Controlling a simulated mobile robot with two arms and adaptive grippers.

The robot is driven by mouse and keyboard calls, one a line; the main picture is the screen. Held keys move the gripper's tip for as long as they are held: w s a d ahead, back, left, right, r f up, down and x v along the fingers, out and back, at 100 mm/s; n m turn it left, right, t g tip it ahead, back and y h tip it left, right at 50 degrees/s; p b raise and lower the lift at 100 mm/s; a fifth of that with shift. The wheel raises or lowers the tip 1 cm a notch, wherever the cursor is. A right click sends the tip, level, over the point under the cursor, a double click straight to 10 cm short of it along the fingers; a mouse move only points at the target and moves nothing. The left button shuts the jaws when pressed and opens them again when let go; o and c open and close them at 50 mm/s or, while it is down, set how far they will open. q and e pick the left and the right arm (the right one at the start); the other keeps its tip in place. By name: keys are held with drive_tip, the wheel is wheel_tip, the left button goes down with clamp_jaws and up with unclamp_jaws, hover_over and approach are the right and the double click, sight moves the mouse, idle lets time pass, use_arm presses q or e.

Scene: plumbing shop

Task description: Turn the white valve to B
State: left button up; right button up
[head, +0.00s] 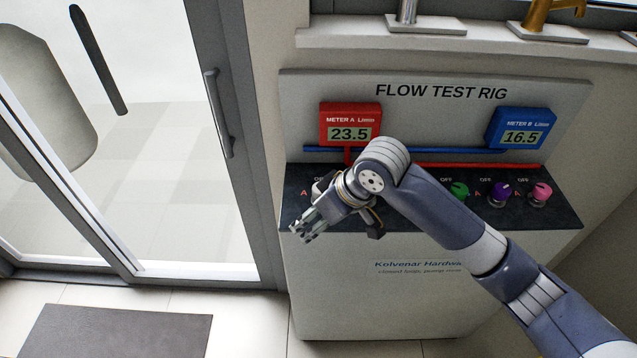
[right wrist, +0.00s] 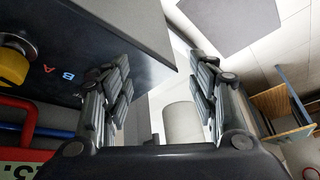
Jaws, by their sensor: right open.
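The flow test rig (head: 435,305) stands against the wall with a dark valve shelf. The white valve (head: 318,187) appears at the left end of the shelf, mostly hidden behind my right wrist; which way its handle points cannot be told. A red A mark shows to its left. My right gripper (head: 304,228) is open and empty, in front of the shelf's left front edge, apart from the valve. In the right wrist view the gripper's fingers (right wrist: 160,85) are spread with nothing between them. My left gripper is not in view.
Green (head: 459,189), purple (head: 499,192) and pink (head: 541,192) knobs stand along the shelf; a yellow knob (right wrist: 13,66) shows in the wrist view. Red meter A (head: 350,124) reads 23.5; blue meter B (head: 521,128) reads 16.5. A glass door (head: 222,115) stands left.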

drive_tip(key=w+d+r+h, duration=0.2)
drive_tip(key=w+d+r, duration=0.2)
drive_tip(key=w+r, duration=0.4)
drive_tip(key=shift+m, duration=0.3)
drive_tip(key=p+x, duration=0.1)
drive_tip(key=x, duration=0.9)
drive_tip(key=shift+f+p, duration=0.15)
drive_tip(key=shift+p, duration=0.25)
drive_tip(key=shift+c, duration=0.5)
drive_tip(key=c, duration=1)
